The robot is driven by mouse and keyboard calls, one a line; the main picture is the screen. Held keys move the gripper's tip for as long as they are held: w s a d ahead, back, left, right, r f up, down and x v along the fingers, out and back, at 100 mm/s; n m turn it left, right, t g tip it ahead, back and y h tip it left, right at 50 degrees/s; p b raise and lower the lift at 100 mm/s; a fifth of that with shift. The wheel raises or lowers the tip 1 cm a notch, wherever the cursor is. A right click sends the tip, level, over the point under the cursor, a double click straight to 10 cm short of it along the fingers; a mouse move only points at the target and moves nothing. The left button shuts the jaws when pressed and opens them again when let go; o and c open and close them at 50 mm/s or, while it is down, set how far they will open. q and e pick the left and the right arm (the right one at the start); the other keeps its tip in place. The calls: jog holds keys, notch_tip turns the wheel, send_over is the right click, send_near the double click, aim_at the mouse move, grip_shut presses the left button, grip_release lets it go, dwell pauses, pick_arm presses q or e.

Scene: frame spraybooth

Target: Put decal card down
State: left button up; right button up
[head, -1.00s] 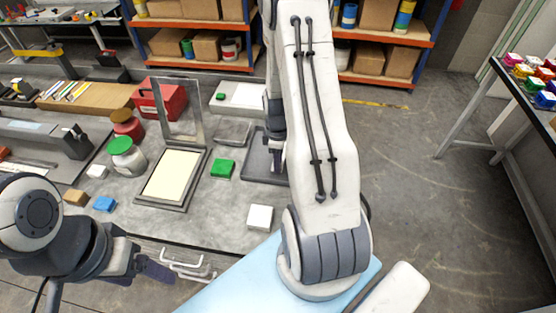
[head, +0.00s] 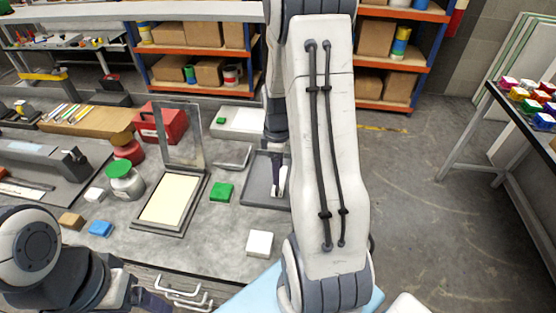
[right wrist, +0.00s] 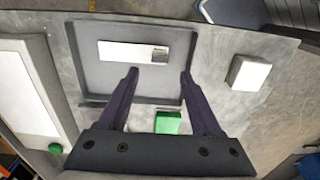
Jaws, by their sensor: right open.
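The decal card (right wrist: 120,51) is a white strip with a grey patch at one end. It lies flat inside a shallow dark grey tray (right wrist: 92,72) in the right wrist view. In the head view the tray (head: 257,178) is right of the green block, and the card (head: 283,180) partly shows beside my arm. My right gripper (right wrist: 158,72) is open, with its fingertips apart over the tray and nothing between them. In the head view my right arm hides most of this gripper. My left gripper (head: 150,299) is at the lower left, its jaws unclear.
A green block (head: 222,192) and a white block (head: 260,243) sit near the tray. A hinged frame with a cream panel (head: 172,199) stands to the left. Jars (head: 123,182), a red box (head: 162,124) and small blocks crowd the left bench. Bare bench surrounds the white block.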

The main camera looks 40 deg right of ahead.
jog(key=shift+r, duration=2.3)
jog(key=s+a+r, duration=0.1)
jog(key=a+r, duration=0.2)
jog(key=a, duration=0.7)
jog(key=s+a+r, duration=0.1)
jog(key=a+r, duration=0.1)
jog(key=a, duration=0.8)
jog(key=s+a+r+y, duration=0.1)
jog(key=s+a+r, duration=0.1)
jog(key=s+a, duration=0.9)
jog(key=s, duration=0.3)
jog(key=shift+s+a+r+m, duration=0.15)
jog(key=shift+s+m, duration=0.2)
jog(key=shift+m, duration=0.05)
